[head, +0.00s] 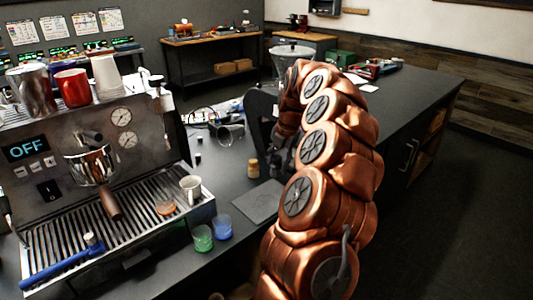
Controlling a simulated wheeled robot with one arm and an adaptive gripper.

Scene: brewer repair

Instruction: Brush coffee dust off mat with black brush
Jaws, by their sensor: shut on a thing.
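A flat dark grey mat (260,203) lies on the black counter, right of the coffee machine. Any coffee dust on it is too small to make out. My copper arm rises along the right of the mat and bends down at its far end. My gripper (280,160) shows only as a dark grey part behind the arm, above the counter and beyond the mat. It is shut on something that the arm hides. I cannot make out the black brush.
The espresso machine (65,150), its display reading OFF, fills the left. A green cup (202,239) and a blue cup (222,228) stand near the mat. A small tan jar (253,169) stands beyond it. A grinder (293,56) stands behind my arm.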

